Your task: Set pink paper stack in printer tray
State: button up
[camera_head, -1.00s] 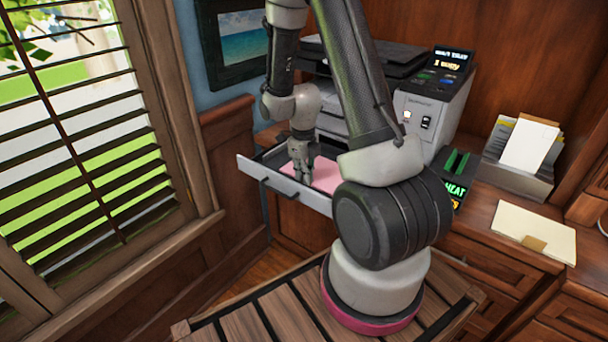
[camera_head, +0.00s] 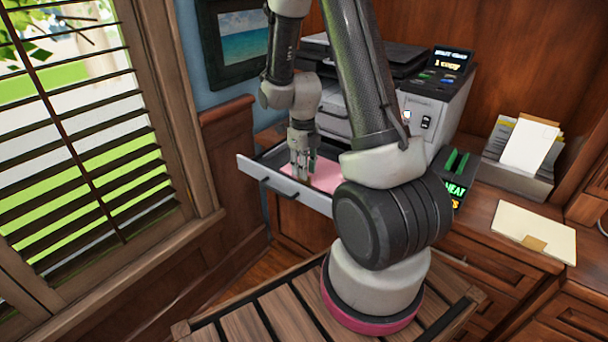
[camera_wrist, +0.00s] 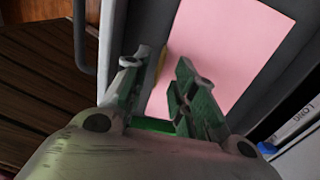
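The pink paper stack (camera_head: 324,174) lies flat inside the pulled-out printer tray (camera_head: 272,184). In the wrist view the pink stack (camera_wrist: 222,45) fills the upper middle, with dark tray floor around it. A small tan tab (camera_wrist: 161,62) shows at the stack's near-left edge, between the fingers. My gripper (camera_head: 301,172) is over the tray, pointing down, just above the stack's left edge. In the wrist view my gripper (camera_wrist: 160,68) has its two fingers apart, with a clear gap. Whether the fingertips touch the paper I cannot tell.
The printer (camera_head: 432,98) stands behind the tray on the wooden desk. A green-lit device (camera_head: 455,180), a paper holder (camera_head: 520,160) and a cream folder (camera_head: 533,228) are to the right. The window blind (camera_head: 80,140) and wall are close on the left.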

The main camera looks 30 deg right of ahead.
jog(key=s+a+r+n+t, duration=0.1)
jog(key=s+r+n, duration=0.3)
jog(key=r, duration=0.5)
jog(key=s+a+r+n+t, duration=0.1)
jog(key=r+n, duration=0.5)
jog(key=r, duration=0.4)
jog(key=s+a+r+n+t, duration=0.1)
jog(key=s+r+n, duration=0.3)
jog(key=s+n, duration=0.3)
jog(key=s+a+r+n+t, duration=0.1)
jog(key=s+r+n, duration=0.4)
jog(key=n, duration=1)
jog(key=s, duration=0.3)
jog(key=shift+s+a, duration=0.2)
jog(key=shift+a, duration=0.15)
jog(key=shift+d, duration=0.1)
